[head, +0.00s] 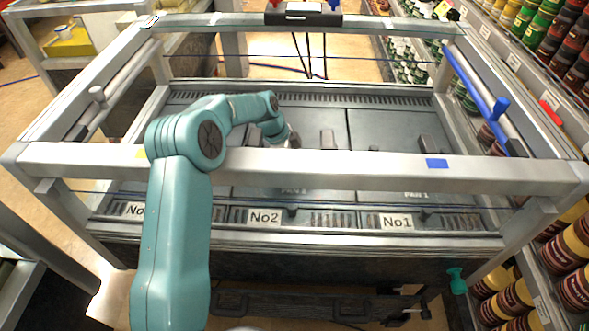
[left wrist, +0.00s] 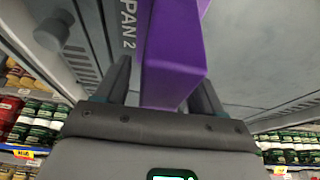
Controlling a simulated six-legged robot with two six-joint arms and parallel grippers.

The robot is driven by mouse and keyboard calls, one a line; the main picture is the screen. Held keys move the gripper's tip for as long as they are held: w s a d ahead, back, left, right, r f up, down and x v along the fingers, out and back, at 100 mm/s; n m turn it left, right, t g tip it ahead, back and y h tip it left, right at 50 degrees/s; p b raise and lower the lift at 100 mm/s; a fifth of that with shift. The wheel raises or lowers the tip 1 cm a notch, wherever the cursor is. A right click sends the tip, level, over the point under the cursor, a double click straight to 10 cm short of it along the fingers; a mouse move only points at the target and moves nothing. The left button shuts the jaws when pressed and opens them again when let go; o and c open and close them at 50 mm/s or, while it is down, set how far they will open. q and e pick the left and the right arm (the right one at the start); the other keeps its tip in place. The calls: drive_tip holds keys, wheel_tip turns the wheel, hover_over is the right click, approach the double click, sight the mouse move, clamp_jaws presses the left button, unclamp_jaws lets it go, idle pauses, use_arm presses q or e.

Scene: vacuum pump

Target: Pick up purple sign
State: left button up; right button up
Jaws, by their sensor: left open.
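The purple sign (left wrist: 172,52) stands out in the left wrist view as a long purple piece with a flat end towards the camera. My left gripper (left wrist: 163,88) is open, with one dark finger on each side of the sign's near end. A small gap shows at the left finger; I cannot tell whether the right finger touches. In the head view my left arm reaches over the front rail, and my left gripper (head: 292,141) is small and partly hidden behind the rail. I cannot make out the sign there. My right gripper is not in view.
The grey-topped unit (head: 385,130) sits inside a metal frame whose front rail (head: 330,163) crosses under my arm. Labels No2 (head: 264,216) and No1 (head: 396,221) are on its front. Shelves of jars (head: 565,235) stand at the right.

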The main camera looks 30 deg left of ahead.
use_arm(q)
drive_tip(key=shift+f, duration=0.25)
idle(0.3)
drive_tip(key=c, duration=1.1)
